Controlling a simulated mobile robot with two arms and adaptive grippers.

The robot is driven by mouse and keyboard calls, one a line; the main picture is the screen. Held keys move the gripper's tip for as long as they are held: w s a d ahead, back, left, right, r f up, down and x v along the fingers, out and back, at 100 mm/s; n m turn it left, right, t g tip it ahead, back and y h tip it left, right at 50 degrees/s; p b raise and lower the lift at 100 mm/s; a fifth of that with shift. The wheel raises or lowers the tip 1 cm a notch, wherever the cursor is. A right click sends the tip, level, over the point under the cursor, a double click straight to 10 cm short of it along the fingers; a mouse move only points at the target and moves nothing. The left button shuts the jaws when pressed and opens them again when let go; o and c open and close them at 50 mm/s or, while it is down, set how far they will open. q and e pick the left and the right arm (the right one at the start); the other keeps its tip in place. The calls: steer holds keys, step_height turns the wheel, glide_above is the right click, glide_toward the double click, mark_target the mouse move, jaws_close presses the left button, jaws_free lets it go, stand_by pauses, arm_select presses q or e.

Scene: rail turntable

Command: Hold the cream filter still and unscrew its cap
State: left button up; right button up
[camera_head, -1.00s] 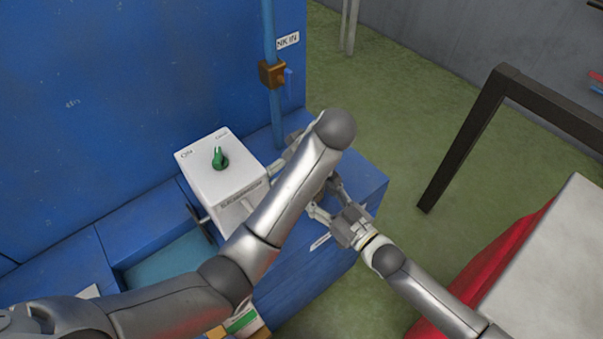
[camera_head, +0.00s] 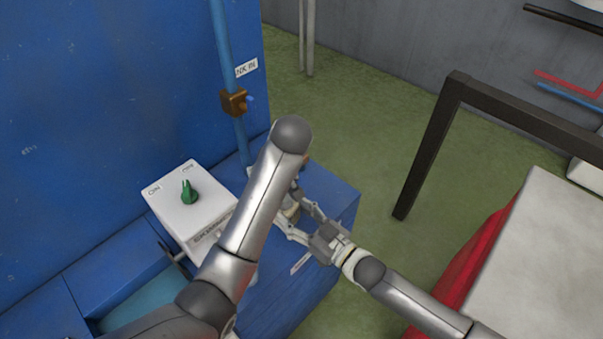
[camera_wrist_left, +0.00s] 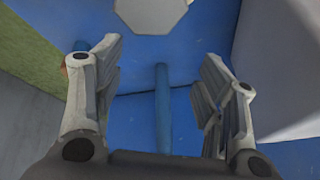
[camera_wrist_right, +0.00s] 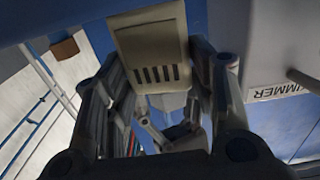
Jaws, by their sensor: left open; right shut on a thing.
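The cream filter (camera_wrist_right: 150,45), a pale box with dark slots, fills the top middle of the right wrist view. My right gripper (camera_wrist_right: 157,62) is shut on it, with a finger at each side. In the head view my right gripper (camera_head: 291,213) is above the blue bench, and the filter is mostly hidden by my left arm. My left gripper (camera_wrist_left: 160,58) is open, with nothing between its fingers. A pale, angular-edged piece, seemingly the cap (camera_wrist_left: 152,12), shows beyond its fingertips at the top of the left wrist view. In the head view the left fingers are largely hidden by the arm.
A white box with a green knob (camera_head: 189,193) stands left of my arms on the blue bench (camera_head: 335,200). A blue pipe (camera_head: 221,45) with a brown valve (camera_head: 234,102) rises behind. A dark frame (camera_head: 430,150) and pale table (camera_head: 550,250) are at right.

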arm_select(q)
steer(key=d+r+m+g+h, duration=0.1)
steer(key=d+m+h, duration=0.2)
steer(key=d+m, duration=0.4)
steer(key=d+r+m+h, duration=0.2)
steer(key=d+m+h, duration=0.1)
steer(key=d+m, duration=0.4)
steer(key=s+d+m+g+h, duration=0.1)
steer(key=s+d+m+g, duration=0.1)
steer(key=s+d+m, duration=0.1)
steer(key=s+m, duration=0.1)
steer(key=s, duration=0.1)
steer(key=shift+s+f+m, duration=0.25)
steer(key=shift+s+m, duration=0.05)
steer(key=shift+s, duration=0.1)
steer(key=shift+w, duration=0.1)
steer(key=shift+w+a+n+t, duration=0.15)
steer(key=shift+w+n+t, duration=0.05)
steer(key=shift+w+n, duration=0.45)
steer(key=shift+w+a+n+t, duration=0.1)
steer(key=shift+w+n+t, duration=0.1)
steer(key=shift+w+n, duration=0.45)
steer(key=w+a+f, duration=0.2)
steer(key=w+f, duration=0.2)
steer(key=shift+w+a, duration=0.3)
steer(key=shift+w, duration=0.1)
steer(key=shift+c, duration=0.5)
